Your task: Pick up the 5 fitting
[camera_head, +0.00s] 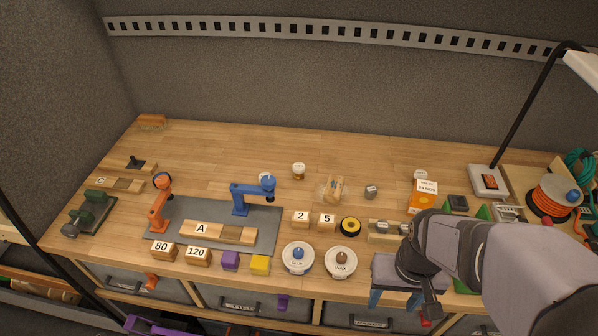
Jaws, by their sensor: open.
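A small pale wooden block marked 5 (327,220) sits on the wooden workbench, just right of a similar block marked 2 (301,217). No other thing marked 5 is readable. My gripper (428,312) hangs at the lower right, at the bench's front edge, well to the right of the 5 block and apart from it. Its jaws are open, seen small and from above, with nothing visible between them. My forearm hides part of the bench's right side.
A blue clamp-like tool (250,192) stands on a grey mat (268,218) to the left.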

